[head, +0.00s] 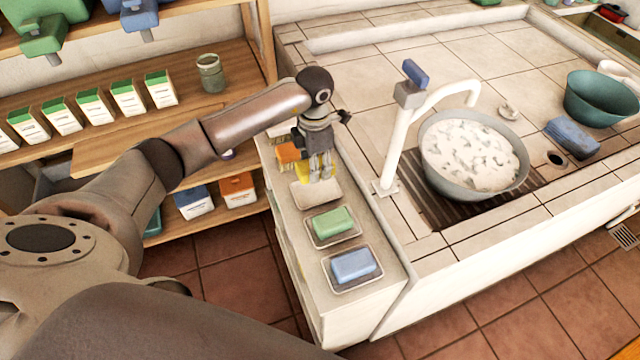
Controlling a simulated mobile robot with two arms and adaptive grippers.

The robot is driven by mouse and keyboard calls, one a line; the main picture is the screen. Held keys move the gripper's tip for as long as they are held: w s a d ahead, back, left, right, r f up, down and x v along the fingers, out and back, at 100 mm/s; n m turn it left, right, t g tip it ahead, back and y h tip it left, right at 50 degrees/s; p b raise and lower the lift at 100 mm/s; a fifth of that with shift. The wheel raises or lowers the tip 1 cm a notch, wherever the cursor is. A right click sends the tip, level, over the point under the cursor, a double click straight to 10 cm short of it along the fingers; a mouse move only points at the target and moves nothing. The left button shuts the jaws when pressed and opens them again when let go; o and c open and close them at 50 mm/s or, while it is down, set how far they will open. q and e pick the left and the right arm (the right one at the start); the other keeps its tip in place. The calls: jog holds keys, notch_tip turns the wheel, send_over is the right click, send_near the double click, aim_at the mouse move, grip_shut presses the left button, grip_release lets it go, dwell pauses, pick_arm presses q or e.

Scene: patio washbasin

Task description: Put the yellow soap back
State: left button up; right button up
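My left gripper (320,172) reaches from the left over the narrow white ledge and points down. The yellow soap (302,174) shows as small yellow patches around its fingers, which appear closed on it and hide most of it. Just in front of and below the fingers is an empty pale soap dish (316,194); whether the soap touches it is unclear. Toward the front, the green soap (332,222) and the blue soap (352,264) each lie in their own dish. My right gripper is not in view.
An orange block (288,153) sits just behind the gripper, partly hidden. To the right are a white faucet (395,150) and a grey basin (478,190) of foamy water on the tiled counter. A blue cloth-like block (572,138) and a teal bowl (598,98) stand further right.

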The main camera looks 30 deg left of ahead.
aim_at(316, 191)
pick_arm(q)
notch_tip(316, 191, down, 4)
jog(key=shift+r, duration=0.15)
notch_tip(316, 191, down, 4)
jog(key=shift+r+p, duration=0.15)
jog(key=shift+p, duration=0.45)
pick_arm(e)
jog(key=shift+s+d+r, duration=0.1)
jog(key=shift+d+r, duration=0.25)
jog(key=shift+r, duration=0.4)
pick_arm(q)
jog(key=shift+f, duration=0.25)
jog(key=o, duration=1.1)
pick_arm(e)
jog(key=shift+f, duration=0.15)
pick_arm(q)
jog(key=shift+r, duration=0.1)
